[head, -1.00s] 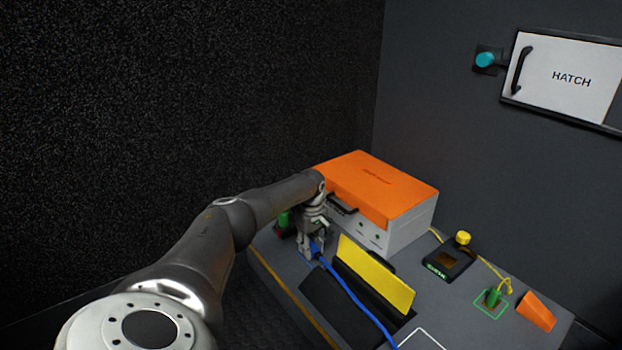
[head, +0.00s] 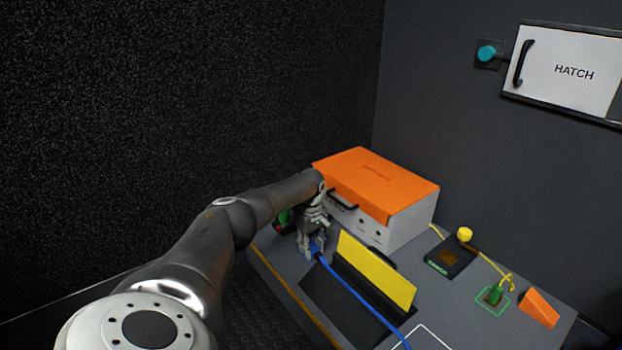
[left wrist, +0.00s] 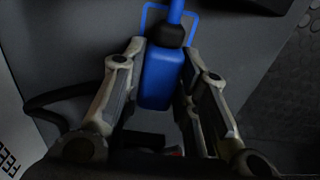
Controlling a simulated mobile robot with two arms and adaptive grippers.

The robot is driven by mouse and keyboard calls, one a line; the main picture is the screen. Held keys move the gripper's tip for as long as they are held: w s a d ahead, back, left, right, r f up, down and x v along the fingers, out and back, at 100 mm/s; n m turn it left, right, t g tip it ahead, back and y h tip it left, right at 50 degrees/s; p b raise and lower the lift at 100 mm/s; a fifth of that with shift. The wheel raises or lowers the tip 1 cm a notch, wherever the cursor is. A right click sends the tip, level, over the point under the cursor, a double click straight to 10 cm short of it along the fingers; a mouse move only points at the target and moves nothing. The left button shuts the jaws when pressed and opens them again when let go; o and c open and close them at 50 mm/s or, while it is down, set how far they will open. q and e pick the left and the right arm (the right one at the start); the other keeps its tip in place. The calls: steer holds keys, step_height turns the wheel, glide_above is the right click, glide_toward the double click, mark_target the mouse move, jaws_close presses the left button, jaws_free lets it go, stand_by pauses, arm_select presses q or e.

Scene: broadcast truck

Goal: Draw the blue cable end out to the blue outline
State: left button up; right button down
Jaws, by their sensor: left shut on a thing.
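My left gripper (head: 312,252) is shut on the blue cable end (left wrist: 160,78), low over the desk in front of the orange-lidded box. In the left wrist view the blue block sits between the two fingers (left wrist: 160,85), with a black collar at its far end. The blue cable (head: 352,291) runs from it toward the lower right, past the yellow panel. The blue outline (left wrist: 146,20) shows on the grey surface around the collar and cable, partly covered by them. I cannot tell how high the end is above it. My right gripper is not in view.
The orange-lidded box (head: 376,182) stands just behind the gripper. An upright yellow panel (head: 375,272) stands to its right. Further right are a black device with a yellow knob (head: 465,235), a green plug (head: 495,293) in a green outline and an orange wedge (head: 539,308).

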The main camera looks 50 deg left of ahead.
arm_select(q)
steer(key=shift+f, duration=0.15)
steer(key=o, duration=1.2)
steer(key=shift+c, duration=0.2)
step_height(320, 180, up, 12)
